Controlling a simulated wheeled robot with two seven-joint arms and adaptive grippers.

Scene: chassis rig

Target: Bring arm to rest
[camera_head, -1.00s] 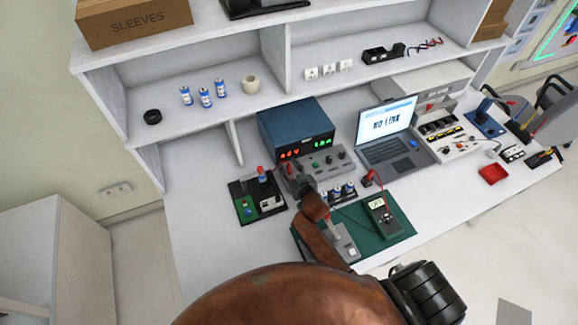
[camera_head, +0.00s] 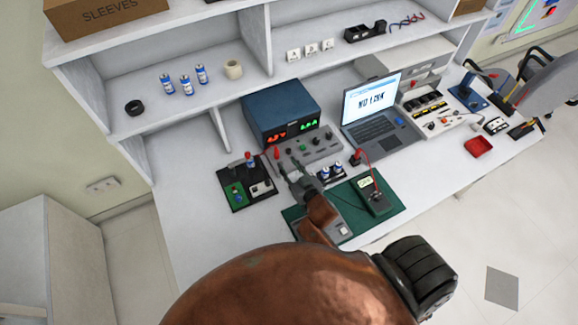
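My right arm, copper coloured, comes up from the bottom of the head view. Its grey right gripper (camera_head: 292,174) is over the bench, in front of the blue power supply (camera_head: 283,112) and its grey panel (camera_head: 314,145). It lies between the black board (camera_head: 232,199) and the green mat (camera_head: 293,213). It is small and seen from behind, so I cannot tell whether its fingers are open or shut, or whether it touches anything. My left gripper is not in view.
A multimeter (camera_head: 374,198) lies on the green mat. A laptop (camera_head: 376,115) reading "NO LINK" stands behind it. A red tray (camera_head: 478,147) sits at the right. The bench's front left (camera_head: 205,240) is clear.

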